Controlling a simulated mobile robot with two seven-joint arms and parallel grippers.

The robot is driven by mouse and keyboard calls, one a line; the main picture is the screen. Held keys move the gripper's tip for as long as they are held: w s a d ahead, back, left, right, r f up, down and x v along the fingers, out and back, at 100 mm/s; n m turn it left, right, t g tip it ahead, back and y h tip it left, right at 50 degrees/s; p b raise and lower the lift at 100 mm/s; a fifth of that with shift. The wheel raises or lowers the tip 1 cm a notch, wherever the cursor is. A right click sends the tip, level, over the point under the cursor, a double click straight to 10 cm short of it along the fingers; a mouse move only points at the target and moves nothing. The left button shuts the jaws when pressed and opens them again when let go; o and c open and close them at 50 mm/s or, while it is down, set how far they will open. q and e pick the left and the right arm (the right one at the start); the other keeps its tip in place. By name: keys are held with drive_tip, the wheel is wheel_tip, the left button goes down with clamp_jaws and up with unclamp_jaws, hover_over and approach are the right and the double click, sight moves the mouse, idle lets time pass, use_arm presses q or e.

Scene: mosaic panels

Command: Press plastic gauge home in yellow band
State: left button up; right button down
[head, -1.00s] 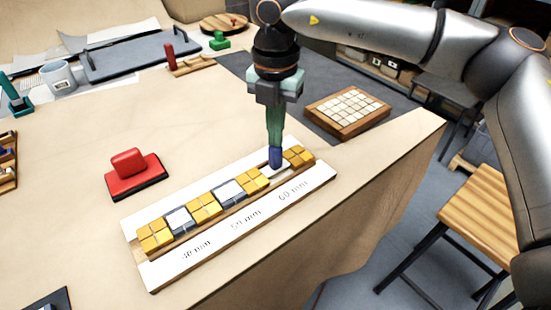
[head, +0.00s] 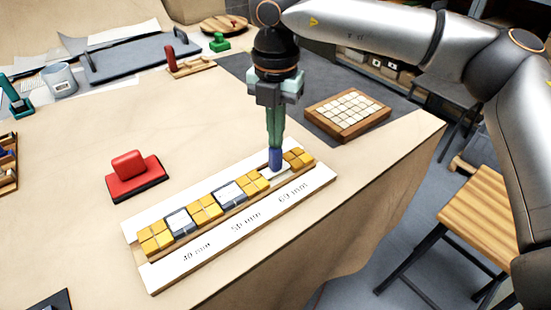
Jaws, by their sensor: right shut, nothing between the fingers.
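A strip of yellow tiles (head: 205,208) runs along a wooden holder (head: 150,275) with 40, 50 and 60 mm marks. Two grey-framed white gauges sit in the band, one near 40 mm (head: 180,222) and one near 50 mm (head: 229,193). Near 60 mm there is a pale gap (head: 281,172) between yellow tiles. My right gripper (head: 275,160) points straight down with its blue fingertips shut and empty, at or just above this gap. Whether the tips touch anything there is unclear. My left gripper is out of view.
A red-handled block (head: 135,175) stands left of the holder. A wooden tray of white tiles (head: 347,112) lies on the dark mat at right. A mug (head: 59,80) and a grey board (head: 140,55) are at the back. The table's right edge is close to the holder.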

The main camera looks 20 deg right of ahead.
wheel_tip(320, 180, up, 8)
drive_tip(key=p, duration=0.4)
drive_tip(key=shift+p, duration=0.4)
drive_tip(key=shift+f, duration=0.15)
